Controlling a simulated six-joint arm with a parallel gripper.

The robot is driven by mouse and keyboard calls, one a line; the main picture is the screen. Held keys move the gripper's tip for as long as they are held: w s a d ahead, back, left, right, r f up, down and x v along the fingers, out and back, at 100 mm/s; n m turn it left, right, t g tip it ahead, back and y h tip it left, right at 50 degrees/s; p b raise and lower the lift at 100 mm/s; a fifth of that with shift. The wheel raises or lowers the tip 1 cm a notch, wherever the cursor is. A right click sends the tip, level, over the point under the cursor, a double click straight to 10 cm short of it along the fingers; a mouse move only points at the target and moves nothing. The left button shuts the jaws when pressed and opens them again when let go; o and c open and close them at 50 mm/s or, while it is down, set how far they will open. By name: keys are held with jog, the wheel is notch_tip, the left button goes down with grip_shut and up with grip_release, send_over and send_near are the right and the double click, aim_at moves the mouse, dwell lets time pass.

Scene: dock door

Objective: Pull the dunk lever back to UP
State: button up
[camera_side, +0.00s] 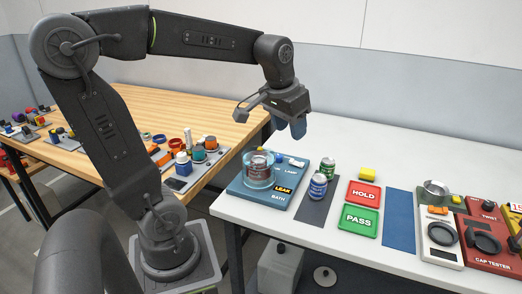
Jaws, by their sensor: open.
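The blue leak bath station (236,187) sits at the left end of the white table. I cannot make out the dunk lever for certain; a small white part (296,163) shows at the back right of the station, near the LAMP label. My gripper (289,127) hangs above and behind the station's right side, blue fingertips pointing down. Its jaws are open and empty, apart from the station.
A green can (328,168) and a blue can (317,187) stand on a dark mat right of the station. Beyond are a yellow block (367,174), red HOLD pad (363,194), green PASS pad (358,219) and a red cap tester (486,248). A wooden table (195,110) adjoins at left.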

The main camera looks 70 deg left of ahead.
jog(key=w+a+f+n+g+h, duration=0.1)
jog(key=w+a+f+n+g, duration=0.2)
jog(key=a, duration=1.1)
jog(key=a+f+n, duration=0.2)
jog(key=a+f, duration=0.3)
jog(key=a, duration=0.8)
jog(key=f, duration=1.3)
jog(key=shift+w+a+f, duration=0.1)
jog(key=shift+w+a, duration=0.05)
jog(key=shift+w, duration=0.05)
grip_shut()
